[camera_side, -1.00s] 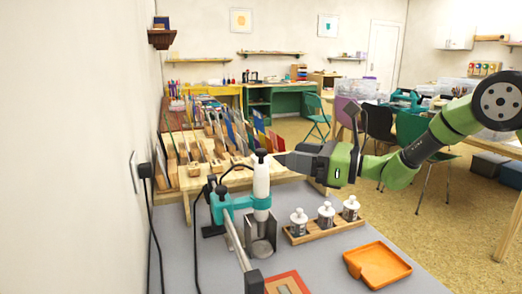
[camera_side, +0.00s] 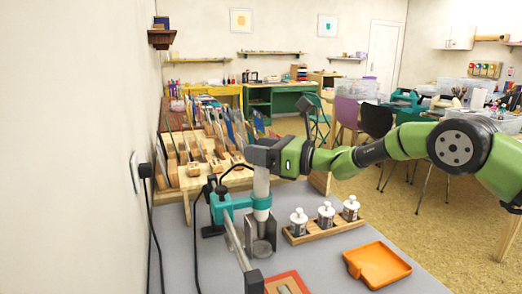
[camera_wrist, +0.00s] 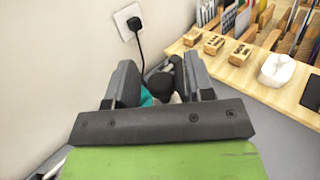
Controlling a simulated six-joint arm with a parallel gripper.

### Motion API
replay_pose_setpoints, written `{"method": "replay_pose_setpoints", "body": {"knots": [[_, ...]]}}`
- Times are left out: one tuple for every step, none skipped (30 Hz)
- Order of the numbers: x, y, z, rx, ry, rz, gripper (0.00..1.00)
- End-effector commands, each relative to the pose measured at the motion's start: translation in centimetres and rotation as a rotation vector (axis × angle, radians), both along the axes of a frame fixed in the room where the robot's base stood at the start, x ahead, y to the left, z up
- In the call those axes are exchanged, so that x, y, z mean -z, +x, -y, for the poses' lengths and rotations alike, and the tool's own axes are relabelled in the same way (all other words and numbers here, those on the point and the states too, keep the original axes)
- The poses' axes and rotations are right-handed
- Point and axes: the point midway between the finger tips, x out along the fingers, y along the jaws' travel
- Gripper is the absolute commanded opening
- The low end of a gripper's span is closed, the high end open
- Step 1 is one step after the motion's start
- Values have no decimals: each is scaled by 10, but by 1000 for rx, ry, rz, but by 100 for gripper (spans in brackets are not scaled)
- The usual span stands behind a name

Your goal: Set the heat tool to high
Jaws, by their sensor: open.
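Whether either finger touches the knob, I cannot tell. A bit of teal clamp shows beyond it. The knob's setting marks are not visible.
A wooden rack with several white-knobbed jars (camera_side: 325,223) stands right of the stand. An orange tray (camera_side: 378,266) lies nearer. A wooden stamp rack (camera_side: 215,178) is behind. The wall with a plug (camera_side: 146,170) and black cords is at left.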

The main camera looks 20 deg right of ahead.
Motion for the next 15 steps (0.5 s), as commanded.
{"method": "replay_pose_setpoints", "body": {"knots": [[0,0,0,0,0,0,48],[0,0,0,0,0,0,48],[0,0,0,0,0,0,44],[0,0,0,0,0,0,37],[0,0,0,0,0,0,30],[0,0,0,0,0,0,21],[0,0,0,0,0,0,14],[0,0,0,0,0,0,7],[0,0,0,0,0,0,0],[0,0,0,0,0,0,0],[0,0,0,0,0,0,0],[0,0,0,0,0,0,0],[-2,0,0,-1,0,1,0],[-5,0,0,-1,0,3,0],[-11,0,0,-1,0,3,0]]}}
